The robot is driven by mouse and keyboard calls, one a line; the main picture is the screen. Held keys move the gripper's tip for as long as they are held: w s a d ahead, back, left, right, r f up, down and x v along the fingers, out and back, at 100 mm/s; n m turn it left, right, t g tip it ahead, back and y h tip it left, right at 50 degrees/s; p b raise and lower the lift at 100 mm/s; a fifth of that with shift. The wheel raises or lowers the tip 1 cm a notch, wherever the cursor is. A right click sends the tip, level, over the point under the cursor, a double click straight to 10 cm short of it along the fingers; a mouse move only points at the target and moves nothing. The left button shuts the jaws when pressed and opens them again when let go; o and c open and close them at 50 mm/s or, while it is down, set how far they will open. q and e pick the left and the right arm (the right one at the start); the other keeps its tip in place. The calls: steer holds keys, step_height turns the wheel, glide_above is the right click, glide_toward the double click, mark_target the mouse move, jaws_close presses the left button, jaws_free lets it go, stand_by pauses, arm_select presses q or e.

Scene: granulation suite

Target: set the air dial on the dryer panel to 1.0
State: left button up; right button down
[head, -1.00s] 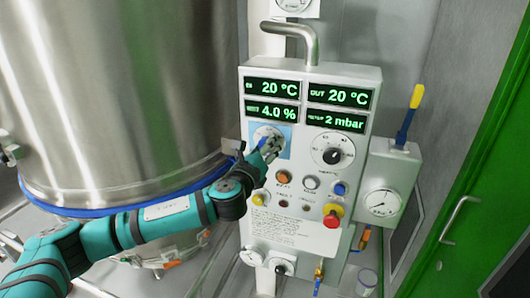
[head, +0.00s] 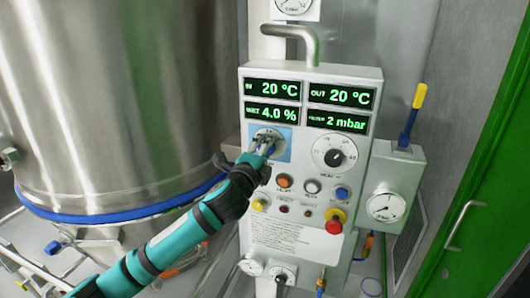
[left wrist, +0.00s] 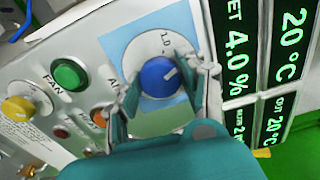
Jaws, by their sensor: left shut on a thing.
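The dryer panel (head: 330,222) is a pale upright box with green readouts. Its air dial is a blue knob (left wrist: 157,77) on a round white scale, set on a light blue square, which also shows in the head view (head: 285,150). The mark 1.0 is on the scale above the knob in the left wrist view. A pale line on the knob seems to point up and right there, off the 1.0 mark. My left gripper (left wrist: 160,84) is shut on the knob, one finger on each side; in the head view it hides much of the dial (head: 264,147). My right gripper is not in view.
A black knob dial (head: 334,154) sits right of the air dial. Several buttons and a red emergency stop (head: 334,222) are below. A big steel vessel (head: 110,90) stands left. A gauge box (head: 390,190) with a yellow-handled lever (head: 413,112) is at right.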

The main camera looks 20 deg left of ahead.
arm_select(q)
steer(key=shift+f+n, duration=0.1)
steer(key=shift+n, duration=3.5)
steer(key=o, duration=1.2)
steer(key=s, duration=1.2)
steer(key=shift+a, duration=0.25)
